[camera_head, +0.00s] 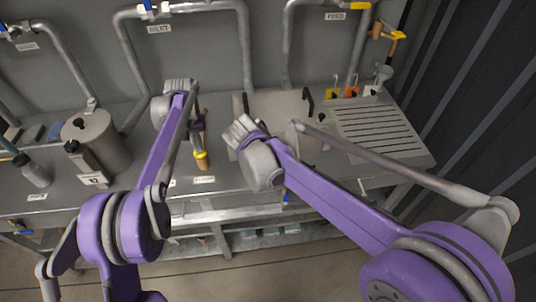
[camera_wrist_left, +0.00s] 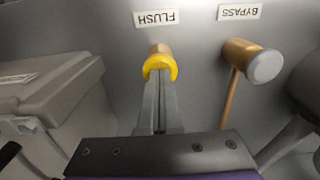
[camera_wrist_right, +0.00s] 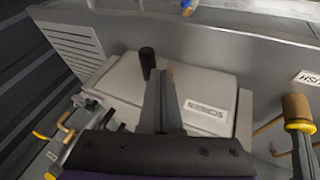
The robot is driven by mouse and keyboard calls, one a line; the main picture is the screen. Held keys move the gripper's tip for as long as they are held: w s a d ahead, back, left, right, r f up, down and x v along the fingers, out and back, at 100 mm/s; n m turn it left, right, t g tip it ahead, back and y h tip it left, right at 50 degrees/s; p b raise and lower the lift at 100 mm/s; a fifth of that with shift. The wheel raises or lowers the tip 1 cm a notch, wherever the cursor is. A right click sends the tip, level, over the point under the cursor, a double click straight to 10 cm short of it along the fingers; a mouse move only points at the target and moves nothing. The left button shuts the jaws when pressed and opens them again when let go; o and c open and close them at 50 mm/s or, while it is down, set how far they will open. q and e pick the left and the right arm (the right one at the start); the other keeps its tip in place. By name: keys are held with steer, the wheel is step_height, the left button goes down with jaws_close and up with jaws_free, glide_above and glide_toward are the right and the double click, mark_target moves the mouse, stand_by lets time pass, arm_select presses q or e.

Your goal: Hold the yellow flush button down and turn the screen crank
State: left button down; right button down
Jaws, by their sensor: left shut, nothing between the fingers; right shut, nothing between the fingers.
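The yellow flush button (camera_wrist_left: 160,67) stands below the FLUSH label in the left wrist view, and it shows in the head view (camera_head: 201,160). My left gripper (camera_wrist_left: 159,84) is shut and empty, its fingertips overlapping the button's near rim. I cannot tell whether the button is pressed. The pale box labelled SCREEN (camera_wrist_right: 208,110) fills the middle of the right wrist view. A black upright handle (camera_wrist_right: 147,62), apparently the screen crank, rises beside my right gripper (camera_wrist_right: 164,80). That gripper is shut and empty; contact with the handle is unclear. My arm hides its fingertips in the head view.
A brass BYPASS valve with a grey knob (camera_wrist_left: 264,64) stands close beside the button. A slatted drainboard (camera_head: 378,130) is right of the box. A metal pot (camera_head: 95,140) is on the left. Pipes (camera_head: 125,50) run along the back wall.

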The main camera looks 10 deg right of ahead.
steer(key=shift+d+r+y, duration=0.1)
steer(key=shift+d+y, duration=0.55)
steer(key=shift+y, duration=0.15)
stand_by(0.4)
steer(key=shift+d+r+m+y, duration=0.1)
steer(key=shift+d+m+y, duration=0.2)
steer(key=shift+d+y, duration=0.4)
steer(key=d+f+m+t+y, duration=0.1)
steer(key=d+f+m+y, duration=0.2)
steer(key=d+f+y, duration=0.5)
steer(key=shift+d+f+y, duration=0.3)
steer(key=shift+d+y, duration=0.3)
steer(key=shift+y, duration=3.1)
steer(key=shift+f, duration=0.5)
